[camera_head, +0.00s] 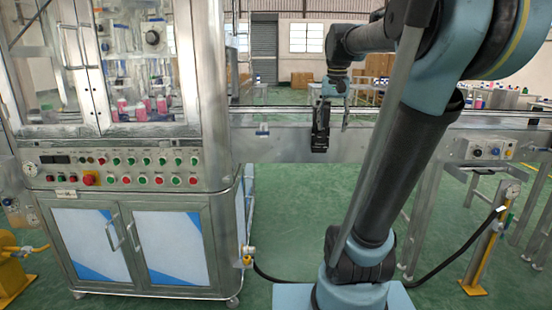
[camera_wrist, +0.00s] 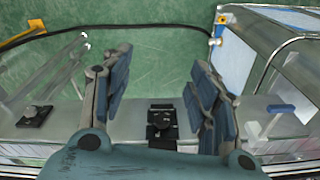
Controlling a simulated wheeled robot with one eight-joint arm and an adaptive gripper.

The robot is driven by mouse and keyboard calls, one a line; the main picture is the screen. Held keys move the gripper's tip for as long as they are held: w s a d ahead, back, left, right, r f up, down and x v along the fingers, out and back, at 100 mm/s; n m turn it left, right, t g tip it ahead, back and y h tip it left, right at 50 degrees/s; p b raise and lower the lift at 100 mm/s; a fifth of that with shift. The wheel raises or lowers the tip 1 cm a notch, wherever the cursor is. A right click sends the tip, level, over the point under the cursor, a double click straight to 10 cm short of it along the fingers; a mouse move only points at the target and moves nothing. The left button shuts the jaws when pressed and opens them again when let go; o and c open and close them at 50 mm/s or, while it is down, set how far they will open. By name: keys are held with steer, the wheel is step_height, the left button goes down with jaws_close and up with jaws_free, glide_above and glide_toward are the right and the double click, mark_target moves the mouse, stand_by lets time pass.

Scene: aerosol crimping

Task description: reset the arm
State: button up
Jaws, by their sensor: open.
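My gripper (camera_head: 321,128) hangs fingers-down at the near side of the conveyor in the head view, to the right of the crimping machine (camera_head: 105,212). In the wrist view my gripper (camera_wrist: 158,75) has its two dark blue finger pads wide apart, with nothing between them. Below the gap, green floor shows, along with the metal edge of the conveyor. My blue and black arm reaches up from the right and over to the gripper.
The conveyor (camera_head: 262,145) runs across the back. Red and green buttons line the machine's control panel (camera_head: 62,170). A yellow post with a gauge (camera_head: 488,245) stands at the right. A black hose (camera_head: 437,272) lies on the floor. Green floor (camera_head: 290,215) is clear before the conveyor.

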steer(key=s+f+n, duration=0.1)
steer(key=s+f, duration=0.9)
steer(key=f, duration=0.3)
steer(key=s+f+n+t, duration=0.1)
steer(key=s+f+n, duration=0.1)
steer(key=s+f, duration=0.8)
step_height(320, 180, down, 5)
steer(key=shift+s+r, duration=0.2)
steer(key=shift+w+f, duration=0.2)
steer(key=shift+w, duration=0.3)
